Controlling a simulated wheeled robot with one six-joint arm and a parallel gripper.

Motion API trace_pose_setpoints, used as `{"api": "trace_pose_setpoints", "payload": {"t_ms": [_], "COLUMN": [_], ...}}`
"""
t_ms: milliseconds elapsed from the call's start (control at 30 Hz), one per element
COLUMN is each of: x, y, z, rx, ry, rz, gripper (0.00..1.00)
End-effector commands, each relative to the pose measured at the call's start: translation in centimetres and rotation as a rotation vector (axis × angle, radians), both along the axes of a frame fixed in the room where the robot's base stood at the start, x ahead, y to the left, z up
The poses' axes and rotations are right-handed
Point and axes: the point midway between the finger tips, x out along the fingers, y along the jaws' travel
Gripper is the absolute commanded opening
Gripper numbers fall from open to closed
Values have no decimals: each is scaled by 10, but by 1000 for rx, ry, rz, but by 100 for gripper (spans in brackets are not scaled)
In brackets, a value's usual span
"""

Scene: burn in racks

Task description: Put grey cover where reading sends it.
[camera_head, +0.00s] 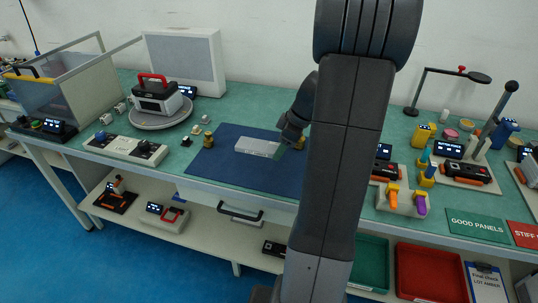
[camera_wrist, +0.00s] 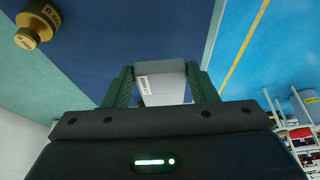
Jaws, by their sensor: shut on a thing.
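My gripper (camera_wrist: 162,88) is shut on the grey cover (camera_wrist: 162,83), a pale flat block with a small printed label that sits between the two green fingers in the wrist view. In the head view the grey cover (camera_head: 258,146) is over the dark blue mat (camera_head: 228,167), with my gripper (camera_head: 280,150) at its right end. I cannot tell whether the cover touches the mat. Several small displays stand on the bench, one (camera_head: 448,149) at the right and one (camera_head: 187,91) at the back left; their readings are too small to make out.
A green "GOOD PANELS" label (camera_head: 477,226) and a red label (camera_head: 524,234) lie at the right front. Below are a green bin (camera_head: 370,262) and a red bin (camera_head: 430,275). A red-handled device (camera_head: 157,97) sits on a round plate.

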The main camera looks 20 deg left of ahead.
Motion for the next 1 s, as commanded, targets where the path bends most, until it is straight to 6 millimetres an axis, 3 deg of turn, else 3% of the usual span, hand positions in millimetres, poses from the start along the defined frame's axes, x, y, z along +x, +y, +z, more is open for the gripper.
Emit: {"api": "trace_pose_setpoints", "payload": {"t_ms": [33,133,367,600,967,1000], "x": [-1,-1,0,-1,0,0], "y": [0,0,0,0,0,0], "z": [-14,-33,-53,-85,-87,-88], "rx": [0,0,0,0,-1,-1], "ry": [6,5,3,4,1,1], "rz": [0,-1,-2,-2,-2,-2], "gripper": [26,26,26,26,26,54]}}
